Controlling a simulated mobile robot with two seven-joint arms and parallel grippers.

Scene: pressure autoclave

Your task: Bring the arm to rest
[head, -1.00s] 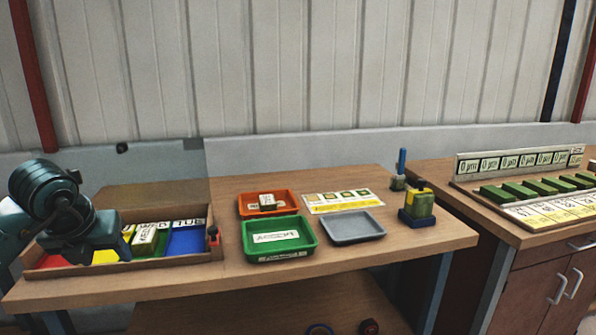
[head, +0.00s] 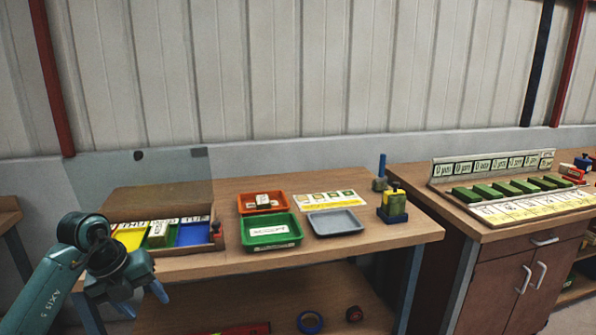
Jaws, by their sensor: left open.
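My left arm comes in from the lower left. Its gripper (head: 143,303) hangs in front of the workbench (head: 345,252), below the level of the top and to the left. The fingers point down and to the right, are apart, and hold nothing that I can see. My wrist covers the front left corner of the sorting box. My right gripper is out of view.
The wooden sorting box (head: 190,248) has yellow, green and blue sections and a raised clear lid. Orange (head: 262,211), green (head: 271,245) and grey (head: 333,231) trays stand beside it. Tape (head: 310,322) lies on the lower shelf.

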